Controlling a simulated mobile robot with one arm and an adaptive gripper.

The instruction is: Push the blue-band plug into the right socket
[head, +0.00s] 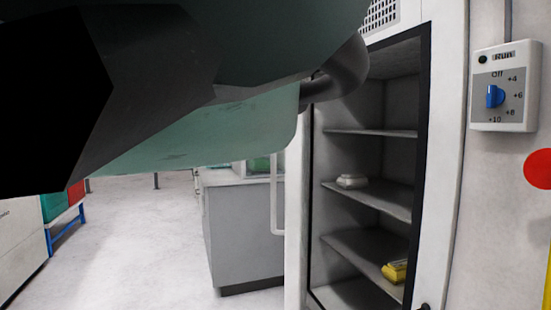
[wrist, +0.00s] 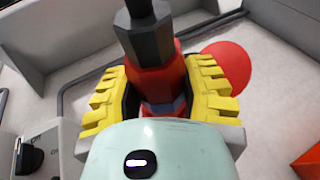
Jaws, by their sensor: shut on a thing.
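My gripper (wrist: 160,100) fills the middle of the wrist view, with ribbed yellow pads on both fingers. It is shut on a red plug (wrist: 155,82), with a finger on either side of its body. A dark grey, faceted end (wrist: 148,42) sticks out of the plug toward the top of the picture. A bluish strip shows low on the plug between the pads, partly hidden by my pale green wrist housing. I cannot tell whether the plug touches anything beyond the fingers. No socket can be made out in either view. My gripper and the plug are out of the head view.
In the head view my arm covers the upper left. A tall open cabinet (head: 448,150) has shelves holding a white item (head: 352,181) and a yellow item (head: 395,271). A blue-knobbed control box (head: 505,117) and a red disc (head: 538,168) are on the right wall.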

